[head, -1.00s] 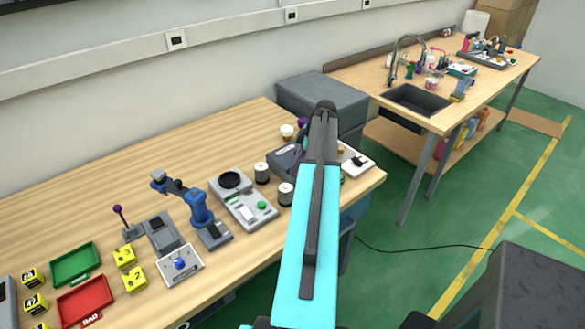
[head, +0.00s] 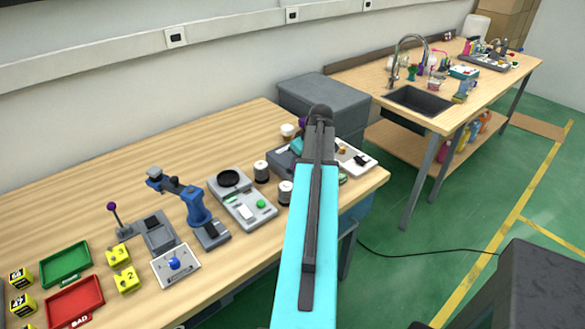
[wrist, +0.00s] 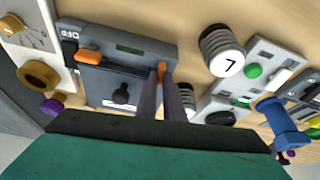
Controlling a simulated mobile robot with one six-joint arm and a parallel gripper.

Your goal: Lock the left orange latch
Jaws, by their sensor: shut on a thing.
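A dark grey machine (wrist: 135,87) with two orange latches fills the middle of the wrist view. One orange latch (wrist: 161,70) is at its right edge there, on the side towards the scale. The other orange latch (wrist: 88,57) lies at its left. My gripper (wrist: 163,85) has its two dark fingers shut on the right-hand one of these latches, whose orange end shows at the fingertips. In the head view, the machine (head: 282,160) is partly hidden behind my arm, and the gripper itself cannot be made out clearly.
White-and-black jars (head: 285,192) and a grey scale unit with a green button (head: 243,203) stand close by. A blue small robot arm (head: 195,205) is farther left. A brass-coloured ring-shaped part (wrist: 38,75) sits beside the machine. The table's front left is crowded with trays and blocks.

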